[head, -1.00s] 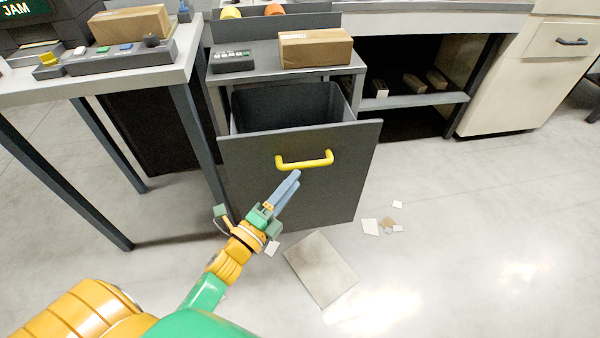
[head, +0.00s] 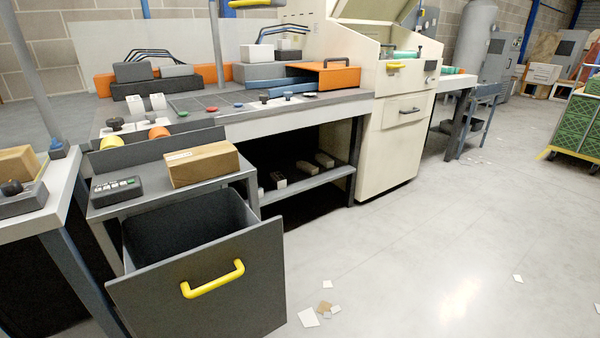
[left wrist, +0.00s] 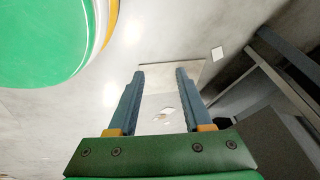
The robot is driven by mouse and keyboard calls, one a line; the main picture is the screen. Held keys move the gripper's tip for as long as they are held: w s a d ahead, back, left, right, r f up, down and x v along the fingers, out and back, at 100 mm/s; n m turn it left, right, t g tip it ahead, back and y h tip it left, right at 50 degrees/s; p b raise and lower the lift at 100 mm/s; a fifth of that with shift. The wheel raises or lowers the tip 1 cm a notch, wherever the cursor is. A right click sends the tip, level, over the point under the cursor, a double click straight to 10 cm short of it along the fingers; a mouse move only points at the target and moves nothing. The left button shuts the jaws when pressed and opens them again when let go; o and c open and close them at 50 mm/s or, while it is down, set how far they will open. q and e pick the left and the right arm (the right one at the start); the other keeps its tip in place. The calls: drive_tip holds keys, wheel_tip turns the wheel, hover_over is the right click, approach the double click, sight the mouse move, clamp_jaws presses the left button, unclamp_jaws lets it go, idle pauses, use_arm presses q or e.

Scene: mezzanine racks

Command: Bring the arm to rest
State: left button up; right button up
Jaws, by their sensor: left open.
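My left gripper (left wrist: 160,72) shows only in the left wrist view. Its two blue-grey fingers are apart with nothing between them, above the pale floor. Part of my green and orange body shows at the upper left there. Neither arm is in the head view now, and my right gripper is not seen. In the head view, the dark pull-out drawer (head: 250,296) stands open, with its yellow handle (head: 213,280) free of any gripper.
A flat beige board (left wrist: 152,84) and paper scraps lie on the floor below the left gripper. Dark furniture is at the right of that view. In the head view, a cardboard box (head: 202,164) sits above the drawer; a cream machine (head: 395,140) stands beyond. Floor at right is mostly clear.

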use_arm(q)
drive_tip(key=s+f+n+g, duration=0.2)
drive_tip(key=s+n+g, duration=0.15)
drive_tip(key=s, duration=0.65)
wheel_tip(320, 180, up, 19)
drive_tip(key=p, duration=1.9)
drive_tip(key=shift+w+m, duration=0.3)
drive_tip(key=shift+m, duration=0.15)
drive_tip(key=shift+d, duration=0.1)
